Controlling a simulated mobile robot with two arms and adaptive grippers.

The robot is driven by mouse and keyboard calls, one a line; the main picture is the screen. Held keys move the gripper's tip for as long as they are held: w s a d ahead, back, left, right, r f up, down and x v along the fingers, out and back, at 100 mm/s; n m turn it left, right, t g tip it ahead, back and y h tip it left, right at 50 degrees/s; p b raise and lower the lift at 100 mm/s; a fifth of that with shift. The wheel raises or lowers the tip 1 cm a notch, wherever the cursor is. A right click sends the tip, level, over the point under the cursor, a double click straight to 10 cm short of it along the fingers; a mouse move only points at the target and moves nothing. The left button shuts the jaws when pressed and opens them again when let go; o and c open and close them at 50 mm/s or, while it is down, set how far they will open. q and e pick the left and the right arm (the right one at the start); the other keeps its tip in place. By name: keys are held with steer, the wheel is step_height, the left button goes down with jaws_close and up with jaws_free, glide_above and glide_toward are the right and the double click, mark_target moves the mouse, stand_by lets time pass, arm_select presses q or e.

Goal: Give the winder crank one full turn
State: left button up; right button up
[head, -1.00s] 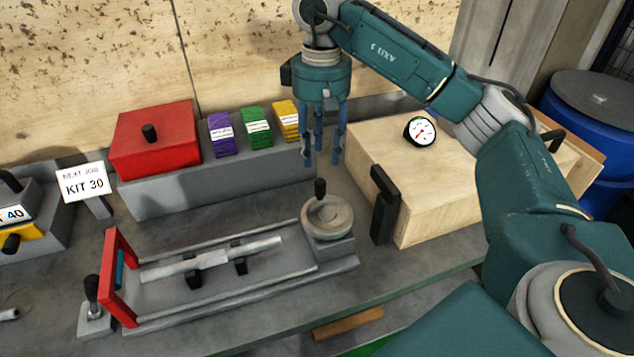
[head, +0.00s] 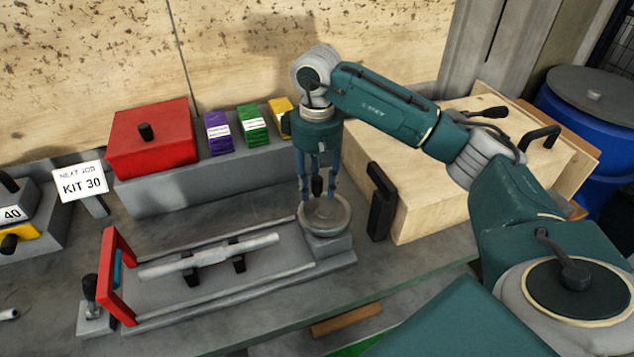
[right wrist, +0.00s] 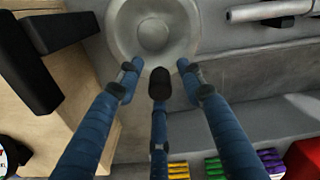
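The winder crank is a round grey wheel (head: 325,217) with a black upright knob (head: 317,186), at the right end of the grey grinder bed (head: 220,285). My right gripper (head: 318,188) points down over the wheel, with its blue fingers around the knob. In the right wrist view the wheel (right wrist: 152,32) is at the top and the knob (right wrist: 159,84) stands between the spread fingers of the gripper (right wrist: 158,80), with gaps on both sides. The gripper is open. My left gripper is in neither view.
A wooden box (head: 440,190) with black handles stands right of the wheel. A grey ledge (head: 215,180) behind carries a red box (head: 150,140) and purple, green and yellow packs. A red frame (head: 117,275) stands at the bed's left end.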

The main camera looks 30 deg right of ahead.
jaws_close()
steer(key=shift+d+m, duration=0.1)
steer(key=shift+m, duration=0.2)
